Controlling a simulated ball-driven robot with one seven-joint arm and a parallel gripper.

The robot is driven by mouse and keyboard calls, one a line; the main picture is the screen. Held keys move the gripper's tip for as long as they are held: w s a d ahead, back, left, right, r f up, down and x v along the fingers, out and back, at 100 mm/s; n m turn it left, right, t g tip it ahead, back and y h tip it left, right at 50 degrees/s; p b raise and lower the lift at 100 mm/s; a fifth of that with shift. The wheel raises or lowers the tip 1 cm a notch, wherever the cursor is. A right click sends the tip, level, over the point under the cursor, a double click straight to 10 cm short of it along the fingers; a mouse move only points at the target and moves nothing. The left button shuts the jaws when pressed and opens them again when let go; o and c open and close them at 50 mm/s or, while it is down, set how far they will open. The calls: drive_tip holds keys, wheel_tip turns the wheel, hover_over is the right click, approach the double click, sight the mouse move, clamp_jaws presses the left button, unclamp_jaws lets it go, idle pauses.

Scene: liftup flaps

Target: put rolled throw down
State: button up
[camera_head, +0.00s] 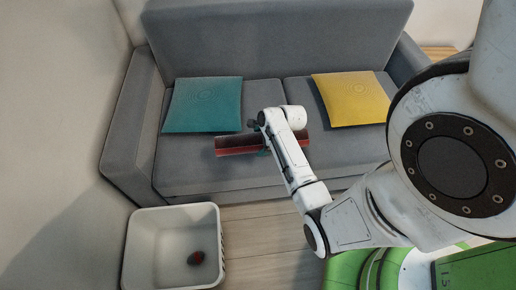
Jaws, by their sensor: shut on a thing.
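The rolled throw (236,145) is a dark red and brown roll at the front of the grey sofa's seat (222,178). It lies crosswise in the picture, level, and I cannot tell whether it touches the seat. My gripper (262,138) is over the middle of the roll and shut on it. My wrist and forearm hide part of the throw's right half and most of the fingers.
A teal cushion (203,104) lies left on the seat and a yellow cushion (350,98) lies right. A white bin (146,250) with a small dark red thing (196,258) inside stands on the floor at the front left. Wooden floor (262,240) shows beside it.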

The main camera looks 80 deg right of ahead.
drive_tip(key=shift+w+f, duration=0.3)
drive_tip(key=shift+f, duration=0.05)
drive_tip(key=f, duration=0.1)
drive_tip(key=f+b, duration=0.1)
drive_tip(key=f, duration=0.1)
drive_tip(key=shift+w+a+f, duration=0.15)
drive_tip(key=shift+w+f, duration=0.05)
drive_tip(key=shift+f, duration=0.1)
drive_tip(key=o, duration=1.1)
